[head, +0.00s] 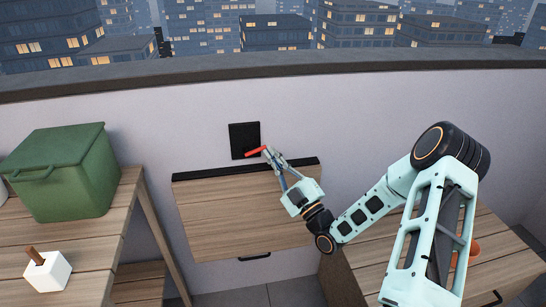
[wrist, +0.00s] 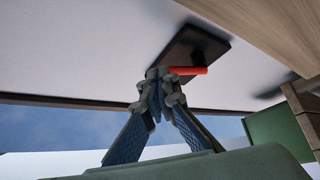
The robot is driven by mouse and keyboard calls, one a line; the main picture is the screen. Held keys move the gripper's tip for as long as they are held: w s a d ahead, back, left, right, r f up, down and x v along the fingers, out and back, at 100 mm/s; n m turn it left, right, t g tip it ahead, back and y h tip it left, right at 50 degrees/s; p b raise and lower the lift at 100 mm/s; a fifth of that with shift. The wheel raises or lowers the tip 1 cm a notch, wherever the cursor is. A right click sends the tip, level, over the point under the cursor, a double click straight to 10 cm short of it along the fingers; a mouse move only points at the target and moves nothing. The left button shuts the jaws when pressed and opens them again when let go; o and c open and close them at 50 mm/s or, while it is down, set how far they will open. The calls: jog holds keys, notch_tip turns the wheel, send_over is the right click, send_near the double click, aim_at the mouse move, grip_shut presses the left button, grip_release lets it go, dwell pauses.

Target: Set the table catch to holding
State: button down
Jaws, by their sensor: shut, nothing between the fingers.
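The table catch is a black square plate (head: 243,135) on the pale wall with a red lever (head: 254,152) low on it. The lever lies nearly level, its right end a little higher in the head view. Below it is the wooden wall table (head: 240,212), with a black strip along its top edge; I cannot tell its exact angle. My gripper (head: 269,152) is shut and empty at the lever's right end. In the wrist view the red lever (wrist: 188,70) shows right beside my fingertips (wrist: 160,74), which hide one end. I cannot tell whether they touch it.
A wooden bench (head: 88,255) on the left holds a green lidded box (head: 65,178) and a white block (head: 48,272) with a brown peg. Another wooden table (head: 375,262) with an orange object (head: 474,247) stands under my arm at right. A dark ledge (head: 200,71) tops the wall.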

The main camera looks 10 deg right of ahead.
jog(key=shift+r+n+g+y, duration=0.4)
jog(key=shift+r+n+g, duration=0.15)
jog(key=shift+n, duration=0.55)
jog(key=shift+a+r+n+g+h+b, duration=0.3)
jog(key=shift+a+r+n+g+b, duration=0.6)
jog(key=shift+n, duration=0.85)
jog(key=shift+a+r+n+g+h+b, duration=0.3)
jog(key=shift+a+r+n+g+b, duration=0.3)
jog(key=shift+n+g, duration=0.85)
jog(key=shift+a+r+n+g+h+b, duration=0.3)
jog(key=shift+a+r+n+g+b, duration=0.45)
jog(key=shift+n, duration=1.25)
jog(key=shift+s, duration=0.1)
